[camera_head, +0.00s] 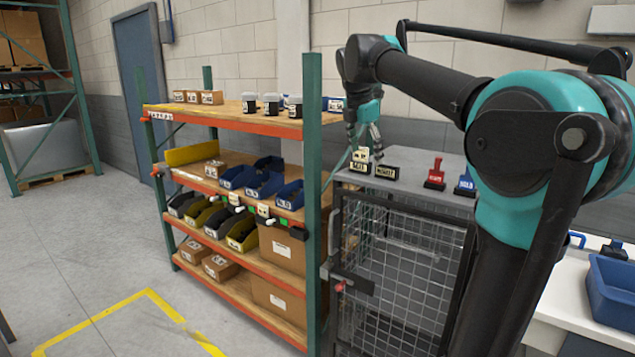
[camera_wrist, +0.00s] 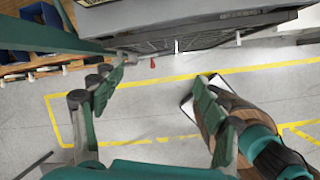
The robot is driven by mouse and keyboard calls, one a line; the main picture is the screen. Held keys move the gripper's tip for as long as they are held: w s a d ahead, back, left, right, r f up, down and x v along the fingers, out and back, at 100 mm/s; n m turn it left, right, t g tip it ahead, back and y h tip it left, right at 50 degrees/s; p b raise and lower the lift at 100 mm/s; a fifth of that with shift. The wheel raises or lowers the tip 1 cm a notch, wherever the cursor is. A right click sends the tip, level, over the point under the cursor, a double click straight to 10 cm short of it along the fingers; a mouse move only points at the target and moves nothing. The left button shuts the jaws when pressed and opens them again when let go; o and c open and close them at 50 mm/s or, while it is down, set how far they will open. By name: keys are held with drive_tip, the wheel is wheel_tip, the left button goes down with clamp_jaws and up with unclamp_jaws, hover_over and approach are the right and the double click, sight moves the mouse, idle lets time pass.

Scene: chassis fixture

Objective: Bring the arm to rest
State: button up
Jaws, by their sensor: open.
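My arm reaches in from the right of the head view, bends at the elbow and hangs its wrist down. My gripper (camera_head: 366,146) is above the far left part of the grey cabinet top (camera_head: 405,205), near two small label blocks (camera_head: 387,172). In the wrist view my gripper (camera_wrist: 158,100) has its two fingers spread wide with nothing between them. The floor with yellow lines shows between the fingers. Whether the fingertips touch the blocks cannot be told from the head view.
A red stamp-like piece (camera_head: 435,175) and a blue one (camera_head: 465,182) stand on the cabinet top. A shelf rack (camera_head: 312,200) with bins and boxes stands close on the left. A blue tray (camera_head: 610,295) lies on a white bench at right. Floor at left is clear.

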drive_tip(key=s+d+f+m, duration=0.2)
drive_tip(key=s+f+m, duration=0.6)
drive_tip(key=f, duration=0.5)
drive_tip(key=s+d+f+m+y, duration=0.1)
drive_tip(key=s+d+f+m, duration=0.1)
drive_tip(key=s+f+m, duration=0.6)
drive_tip(key=s+d+f+m+y, duration=0.1)
drive_tip(key=s+f+m, duration=0.7)
drive_tip(key=f, duration=1.1)
drive_tip(key=shift+s+d+f+t, duration=0.15)
drive_tip(key=shift+s+d+t, duration=0.2)
drive_tip(key=shift+s, duration=0.55)
